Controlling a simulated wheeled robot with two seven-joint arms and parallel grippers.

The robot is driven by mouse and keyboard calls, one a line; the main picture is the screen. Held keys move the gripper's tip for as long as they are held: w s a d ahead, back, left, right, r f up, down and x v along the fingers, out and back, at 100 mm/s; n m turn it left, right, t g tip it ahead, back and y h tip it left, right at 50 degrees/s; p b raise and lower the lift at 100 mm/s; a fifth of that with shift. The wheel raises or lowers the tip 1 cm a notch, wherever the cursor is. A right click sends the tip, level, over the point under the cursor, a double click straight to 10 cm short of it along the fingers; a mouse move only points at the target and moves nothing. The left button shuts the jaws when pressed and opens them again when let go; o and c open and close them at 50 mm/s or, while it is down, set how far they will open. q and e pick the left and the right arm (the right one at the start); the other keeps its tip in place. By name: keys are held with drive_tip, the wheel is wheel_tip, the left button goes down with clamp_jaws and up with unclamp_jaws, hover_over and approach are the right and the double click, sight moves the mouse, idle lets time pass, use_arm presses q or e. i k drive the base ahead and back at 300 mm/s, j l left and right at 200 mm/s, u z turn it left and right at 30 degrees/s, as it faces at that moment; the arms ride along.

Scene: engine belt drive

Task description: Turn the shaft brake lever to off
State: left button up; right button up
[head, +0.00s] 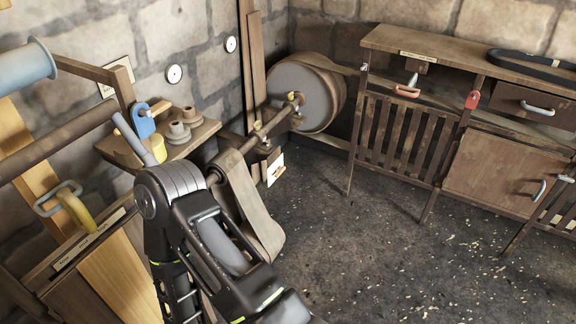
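I cannot tell for certain which part is the shaft brake lever. The shaft (60,143) crosses the left side. One of my arms, black and grey, fills the lower middle and covers part of the bench. No gripper fingers show in the head view, so I cannot see either gripper's opening.
A wide belt (247,205) hangs behind my arm. A large drum (306,94) stands at the back wall. A wooden shelf (202,132) holds small pulleys. A cabinet (505,165) with a dark belt (535,64) on top stands right.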

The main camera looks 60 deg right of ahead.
sight(278, 172)
drive_tip(key=z, duration=2.05)
drive_tip(key=i+l+u, duration=0.1)
drive_tip(key=i+l, duration=2.4)
drive_tip(key=l, duration=0.15)
drive_tip(key=i+j+u, duration=0.05)
